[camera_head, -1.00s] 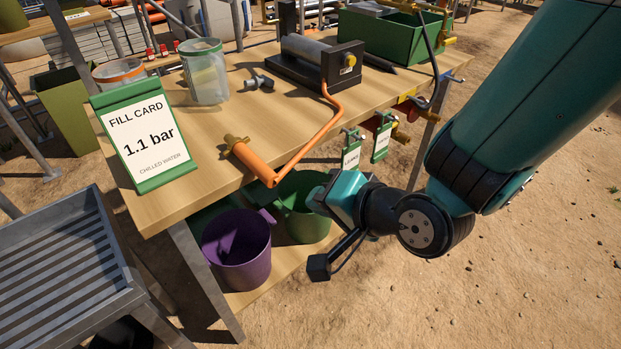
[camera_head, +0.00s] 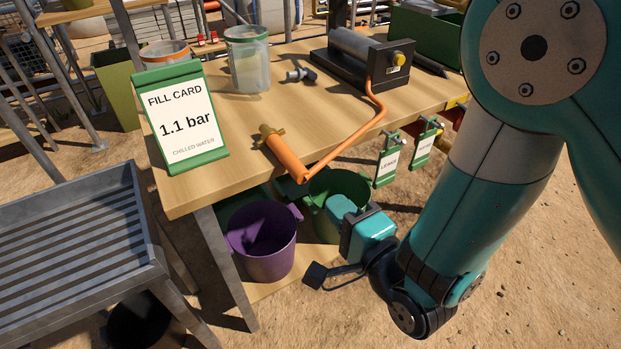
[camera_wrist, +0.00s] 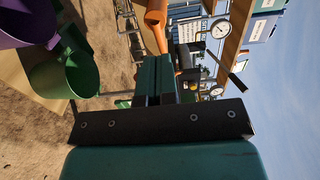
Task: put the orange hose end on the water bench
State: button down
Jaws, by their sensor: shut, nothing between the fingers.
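The orange hose end (camera_head: 285,155), a thick orange cylinder with a brass fitting, appears at the front edge of the wooden water bench (camera_head: 235,118). A thin orange line runs from its lower end to a black device on the bench. Whether the end rests fully on the top is hard to tell. My gripper (camera_head: 335,202) is shut and empty, below and right of the hose end, in front of the bench edge and over the green bucket. In the wrist view, the shut green fingers (camera_wrist: 152,72) point toward an orange part (camera_wrist: 157,15), with no visible contact.
A fill card (camera_head: 180,118), a clear jar (camera_head: 247,60) and the black device (camera_head: 362,62) stand on the bench. Two tags (camera_head: 388,160) hang at its front edge. A purple bucket (camera_head: 262,245) and green bucket (camera_head: 322,228) sit below. A slatted metal table (camera_head: 70,250) stands left.

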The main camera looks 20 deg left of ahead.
aim_at(309, 175)
jog(key=p+x, duration=0.2)
jog(key=x, duration=0.4)
jog(key=shift+r, duration=0.15)
jog(key=shift+w+a+p, duration=0.3)
jog(key=shift+a, duration=0.15)
